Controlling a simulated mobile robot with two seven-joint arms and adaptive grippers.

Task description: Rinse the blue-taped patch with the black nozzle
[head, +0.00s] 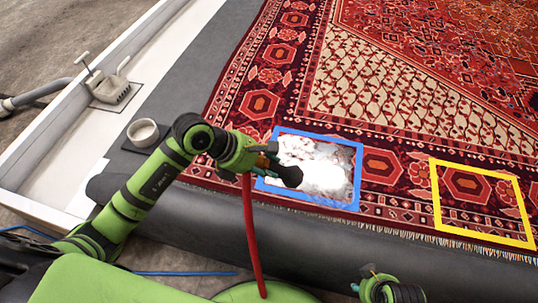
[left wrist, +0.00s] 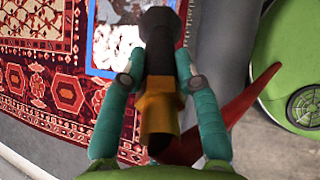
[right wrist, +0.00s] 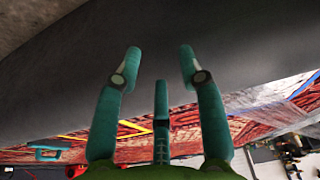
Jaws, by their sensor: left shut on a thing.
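The blue-taped patch (head: 356,176) is a blue tape square on the red rug, mostly covered with white foam (head: 318,165). My left gripper (head: 264,161) is shut on the black nozzle (head: 289,176), over the patch's left side. In the left wrist view, the black nozzle (left wrist: 160,30) and its yellow body (left wrist: 158,110) lie between the teal fingers (left wrist: 158,62). A red hose (head: 250,235) hangs from it. I cannot see water leaving the tip. My right gripper (right wrist: 160,60) is open and empty in the right wrist view, facing a dark grey surface.
A yellow-taped patch (head: 436,200) lies to the right on the patterned rug (head: 400,90). A white bowl (head: 143,133) stands on a dark mat at left, near a drain fitting (head: 110,88) by the pale pit wall (head: 45,165). Grey floor covering (head: 330,235) runs along the front.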

